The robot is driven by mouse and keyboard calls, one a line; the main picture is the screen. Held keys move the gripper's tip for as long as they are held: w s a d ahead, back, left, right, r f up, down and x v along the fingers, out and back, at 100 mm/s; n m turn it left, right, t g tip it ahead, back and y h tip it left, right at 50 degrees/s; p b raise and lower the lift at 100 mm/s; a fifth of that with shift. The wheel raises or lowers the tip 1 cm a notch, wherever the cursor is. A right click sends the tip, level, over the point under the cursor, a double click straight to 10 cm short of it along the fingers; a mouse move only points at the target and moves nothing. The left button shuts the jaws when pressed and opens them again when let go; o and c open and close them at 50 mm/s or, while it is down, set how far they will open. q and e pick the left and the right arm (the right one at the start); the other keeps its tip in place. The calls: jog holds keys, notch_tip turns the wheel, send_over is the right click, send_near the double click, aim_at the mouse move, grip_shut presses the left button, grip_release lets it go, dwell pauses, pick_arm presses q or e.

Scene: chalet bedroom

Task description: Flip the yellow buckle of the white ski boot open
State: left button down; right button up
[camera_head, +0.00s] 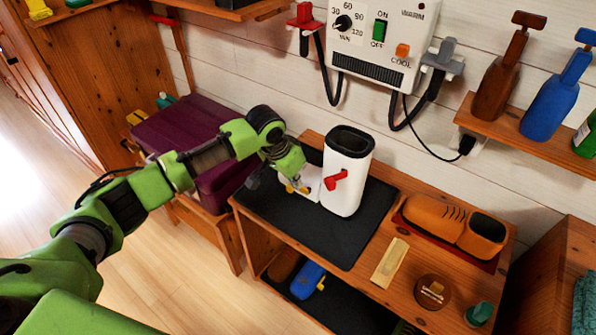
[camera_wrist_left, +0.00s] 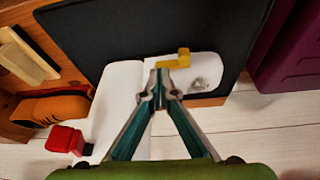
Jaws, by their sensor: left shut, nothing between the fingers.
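The white ski boot (camera_head: 352,155) stands upright on a black mat (camera_head: 338,235) on the wooden bench. A red buckle (camera_head: 335,180) sits on its shaft and also shows in the left wrist view (camera_wrist_left: 65,140). The yellow buckle (camera_wrist_left: 176,61) is on the boot's low front part (camera_wrist_left: 207,70). In the head view the yellow buckle (camera_head: 298,188) is partly hidden by my left gripper (camera_head: 293,181). That gripper is shut and empty, with its fingertips (camera_wrist_left: 160,95) right by the yellow buckle; I cannot tell whether they touch. My right gripper is out of view.
An orange shoe (camera_head: 452,223), a wooden block (camera_head: 390,262) and a round wooden piece (camera_head: 432,291) are on the bench to the right. A control box (camera_head: 378,40) with hoses hangs on the wall behind. A purple box (camera_head: 190,140) is at left. The mat's front is clear.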

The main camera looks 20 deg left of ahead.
pick_arm(q)
jog(key=w+a+r, duration=0.3)
jog(key=r, duration=0.1)
jog(key=shift+w+a+r+n+y, duration=0.2)
jog(key=shift+w+a+n+y, duration=0.1)
jog(key=shift+n, duration=0.1)
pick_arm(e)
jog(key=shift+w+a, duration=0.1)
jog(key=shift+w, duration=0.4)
pick_arm(q)
jog(key=x, duration=1)
jog(key=shift+d, duration=0.1)
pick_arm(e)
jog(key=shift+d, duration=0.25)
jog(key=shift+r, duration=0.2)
